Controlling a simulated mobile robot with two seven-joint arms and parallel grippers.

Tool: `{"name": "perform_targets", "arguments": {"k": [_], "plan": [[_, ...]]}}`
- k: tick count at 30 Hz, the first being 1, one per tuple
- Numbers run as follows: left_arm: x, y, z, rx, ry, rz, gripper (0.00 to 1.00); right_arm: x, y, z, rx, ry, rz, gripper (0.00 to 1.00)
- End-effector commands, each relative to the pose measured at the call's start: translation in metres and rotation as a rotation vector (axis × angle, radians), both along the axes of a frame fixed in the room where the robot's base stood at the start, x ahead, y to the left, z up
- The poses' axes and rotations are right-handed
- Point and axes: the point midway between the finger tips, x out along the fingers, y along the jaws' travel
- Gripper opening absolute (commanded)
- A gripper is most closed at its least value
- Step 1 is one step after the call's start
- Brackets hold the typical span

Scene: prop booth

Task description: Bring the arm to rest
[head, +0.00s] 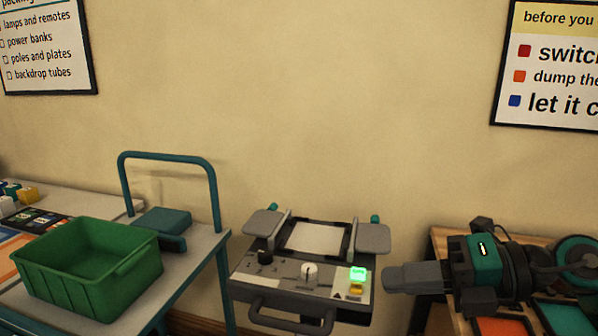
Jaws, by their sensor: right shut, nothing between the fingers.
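My right gripper (392,278) comes in from the right at mid-height of the lower half of the head view. Its grey fingers are shut and empty, pointing left. They are just right of a grey device (285,284) with a white top plate, a knob, a front handle and a lit green button (357,273). I cannot tell whether the fingertips touch the device or only overlap it in the picture. My left gripper is not in view.
A green crate (60,281) and a teal block (163,221) are on a teal-framed cart (200,262) at left. Small cubes (27,195) lie on a table behind it. A wooden table (440,240) with an orange panel (502,326) is under my right arm.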

Motion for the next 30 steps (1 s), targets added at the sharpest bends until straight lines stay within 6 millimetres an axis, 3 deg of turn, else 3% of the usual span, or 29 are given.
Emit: {"name": "perform_targets", "arguments": {"k": [3,5,8,11,13,18,21,25,30], "plan": [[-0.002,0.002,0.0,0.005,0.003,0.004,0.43,-0.001,0.02,-0.002,0.328,0.13,-0.051,0.0],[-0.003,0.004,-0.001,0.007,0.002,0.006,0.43,0.004,0.021,-0.005,0.505,0.211,-0.122,0.0],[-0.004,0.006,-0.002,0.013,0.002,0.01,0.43,0.017,0.01,-0.025,0.78,0.374,-0.301,0.0],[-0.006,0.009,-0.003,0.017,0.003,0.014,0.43,0.026,-0.011,-0.069,0.999,0.566,-0.544,0.0],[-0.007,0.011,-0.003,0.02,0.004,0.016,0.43,0.023,-0.028,-0.115,1.116,0.719,-0.741,0.0],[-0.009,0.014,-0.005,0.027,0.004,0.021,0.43,-0.021,-0.05,-0.231,1.242,1.081,-1.183,0.0],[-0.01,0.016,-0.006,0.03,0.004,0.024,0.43,-0.056,-0.05,-0.28,1.247,1.251,-1.364,0.0],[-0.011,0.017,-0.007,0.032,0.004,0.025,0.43,-0.092,-0.046,-0.317,1.232,1.399,-1.51,0.0],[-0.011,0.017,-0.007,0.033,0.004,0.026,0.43,-0.11,-0.043,-0.333,1.221,1.472,-1.573,0.0]]}}
